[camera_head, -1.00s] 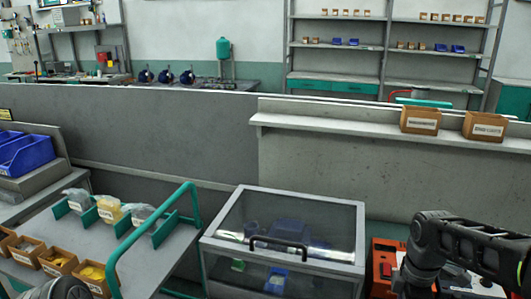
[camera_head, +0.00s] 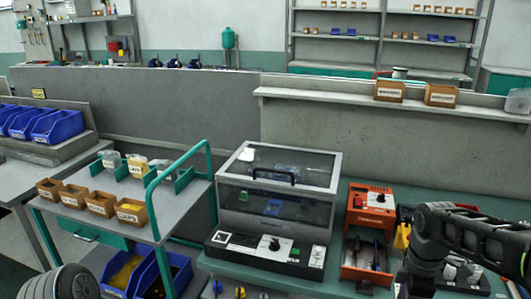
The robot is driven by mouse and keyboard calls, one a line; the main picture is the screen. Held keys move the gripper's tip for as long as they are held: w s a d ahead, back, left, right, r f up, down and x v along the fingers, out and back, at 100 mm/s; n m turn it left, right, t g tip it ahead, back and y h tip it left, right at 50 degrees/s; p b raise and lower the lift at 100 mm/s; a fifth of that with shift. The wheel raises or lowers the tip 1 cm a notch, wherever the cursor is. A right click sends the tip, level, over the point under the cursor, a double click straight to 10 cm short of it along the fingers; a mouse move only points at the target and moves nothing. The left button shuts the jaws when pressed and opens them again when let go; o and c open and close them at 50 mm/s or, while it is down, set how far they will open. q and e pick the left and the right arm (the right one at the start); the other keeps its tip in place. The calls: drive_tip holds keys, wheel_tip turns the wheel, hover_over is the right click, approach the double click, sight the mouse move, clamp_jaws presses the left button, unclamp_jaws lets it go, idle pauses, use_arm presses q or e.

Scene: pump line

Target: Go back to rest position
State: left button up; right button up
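My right arm (camera_head: 465,240) reaches in from the right edge, dark and jointed. It bends down over the right end of the bench, and its gripper is not visible. A dark rounded part of my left arm (camera_head: 75,284) shows at the bottom left corner. The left gripper is not visible either. No object can be seen held by either arm.
A clear-lidded test box (camera_head: 335,212) with a black handle stands shut on the green bench (camera_head: 345,192), behind a control panel (camera_head: 222,252). An orange unit (camera_head: 371,198) stands right of it. A trolley (camera_head: 80,212) with small cartons is at left, near blue bins (camera_head: 58,127).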

drive_tip(key=w+a+f+m+t+y, duration=0.1)
drive_tip(key=w+a+f+m+t, duration=0.35)
drive_tip(key=w+a+m, duration=0.2)
drive_tip(key=s+a+f+m+y, duration=0.1)
drive_tip(key=a+f+m, duration=0.25)
drive_tip(key=f, duration=0.35)
drive_tip(key=s+a+f+m+y, duration=0.1)
drive_tip(key=a+f+m, duration=0.1)
drive_tip(key=a+f, duration=0.35)
use_arm(q)
drive_tip(key=shift+s, duration=0.25)
use_arm(e)
drive_tip(key=s+a+f+m+g, duration=0.1)
drive_tip(key=s+a+f, duration=0.2)
drive_tip(key=s+f, duration=0.2)
drive_tip(key=s+a+f+m+g, duration=0.1)
drive_tip(key=s+a+f, duration=0.3)
drive_tip(key=s, duration=0.5)
drive_tip(key=s+a+f+m+g+y, duration=0.1)
drive_tip(key=s+a+f+m+g, duration=0.1)
drive_tip(key=s+f, duration=0.4)
drive_tip(key=shift+s+a+f, duration=0.15)
drive_tip(key=shift+s+a, duration=0.55)
drive_tip(key=shift+s, duration=0.35)
use_arm(q)
drive_tip(key=shift+f, duration=0.15)
use_arm(e)
drive_tip(key=shift+f, duration=0.15)
